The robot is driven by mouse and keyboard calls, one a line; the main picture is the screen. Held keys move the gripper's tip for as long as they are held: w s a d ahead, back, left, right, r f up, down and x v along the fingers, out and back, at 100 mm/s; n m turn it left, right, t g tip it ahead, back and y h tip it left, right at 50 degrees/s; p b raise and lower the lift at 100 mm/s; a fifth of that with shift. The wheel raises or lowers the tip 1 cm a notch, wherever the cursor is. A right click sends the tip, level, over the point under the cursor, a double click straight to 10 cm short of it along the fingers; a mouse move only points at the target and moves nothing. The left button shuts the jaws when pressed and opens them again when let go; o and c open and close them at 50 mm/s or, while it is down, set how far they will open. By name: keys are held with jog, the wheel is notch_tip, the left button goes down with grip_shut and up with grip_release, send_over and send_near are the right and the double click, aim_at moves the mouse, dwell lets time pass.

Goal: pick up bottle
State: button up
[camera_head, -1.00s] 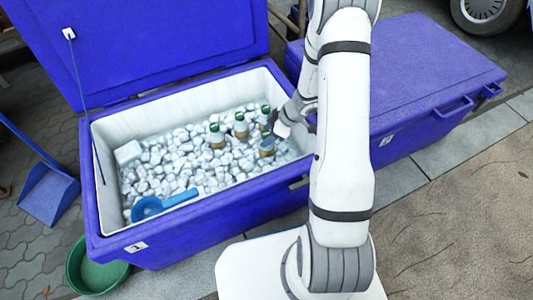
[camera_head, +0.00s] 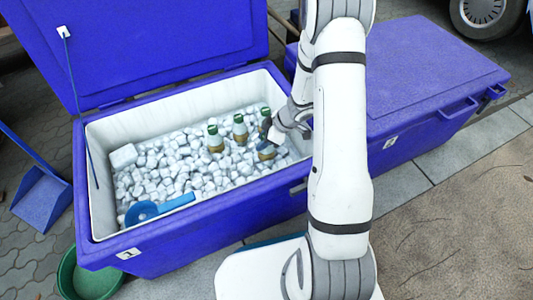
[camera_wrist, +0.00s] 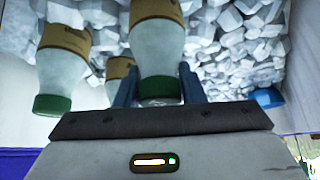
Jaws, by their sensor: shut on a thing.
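My gripper (camera_wrist: 158,88) is shut on a bottle (camera_wrist: 158,48), with one blue finger on each side near its neck. Other green-capped bottles (camera_head: 215,140) (camera_head: 240,130) stand in the ice.
The open blue cooler (camera_head: 185,218) has white inner walls and is full of ice (camera_head: 175,165). A blue scoop (camera_head: 155,208) lies on the ice at front left. A closed blue cooler (camera_head: 430,75) stands at right. A green basin (camera_head: 95,280) and blue dustpan (camera_head: 42,197) are on the ground at left.

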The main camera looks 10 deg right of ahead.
grip_shut()
